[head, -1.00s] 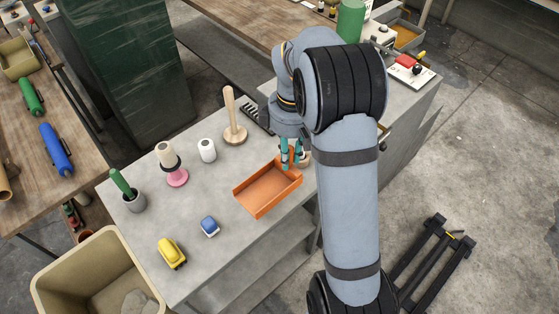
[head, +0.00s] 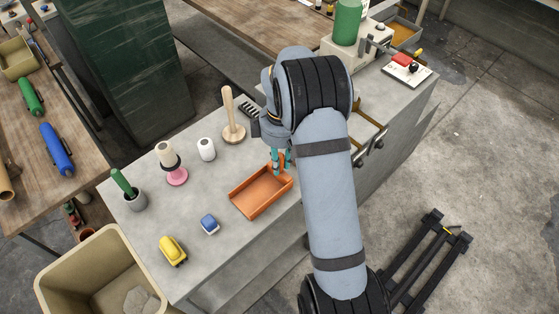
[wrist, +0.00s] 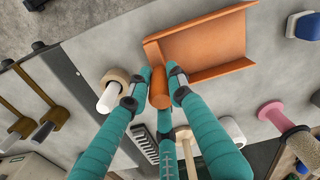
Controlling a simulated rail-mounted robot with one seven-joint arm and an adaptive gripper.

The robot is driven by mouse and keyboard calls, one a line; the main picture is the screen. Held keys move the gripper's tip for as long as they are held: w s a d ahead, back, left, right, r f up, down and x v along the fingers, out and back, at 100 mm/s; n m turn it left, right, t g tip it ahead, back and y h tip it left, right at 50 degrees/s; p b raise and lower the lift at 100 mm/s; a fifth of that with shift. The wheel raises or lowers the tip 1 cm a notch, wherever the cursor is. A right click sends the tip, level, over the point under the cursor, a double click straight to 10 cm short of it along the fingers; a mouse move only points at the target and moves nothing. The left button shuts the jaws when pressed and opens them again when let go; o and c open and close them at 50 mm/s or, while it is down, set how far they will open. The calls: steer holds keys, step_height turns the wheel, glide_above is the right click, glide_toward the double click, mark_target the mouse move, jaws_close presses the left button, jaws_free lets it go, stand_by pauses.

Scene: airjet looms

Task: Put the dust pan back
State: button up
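The dust pan (head: 262,194) is an orange open tray with a short round handle. It is on or just above the grey worktop, and I cannot tell if it is lifted. In the wrist view the pan (wrist: 205,45) is at the top, its handle pointing toward me. My gripper (head: 280,160) has teal fingers and is at the pan's far right end. In the wrist view its fingertips (wrist: 160,82) are close on both sides of the handle and look shut on it. My arm hides part of the worktop behind the gripper.
The grey worktop (head: 140,240) also holds a yellow item (head: 172,250), a blue item (head: 210,223), a white roll (head: 206,149), a pink-based brush (head: 175,175), a potted green item (head: 134,200) and a wooden stand (head: 233,130). A beige bin (head: 60,280) stands at lower left.

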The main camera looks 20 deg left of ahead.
mark_target(283, 159)
steer(key=o, duration=0.4)
steer(key=shift+o, duration=0.2)
steer(key=shift+r, duration=0.1)
step_height(283, 159, up, 12)
steer(key=shift+d+r, duration=0.1)
stand_by(0.4)
step_height(283, 159, down, 13)
step_height(283, 159, up, 5)
steer(key=shift+f+b, duration=0.1)
steer(key=shift+b, duration=0.35)
steer(key=shift+s+d+r, duration=0.15)
steer(key=shift+d+r, duration=0.3)
steer(key=shift+d, duration=0.05)
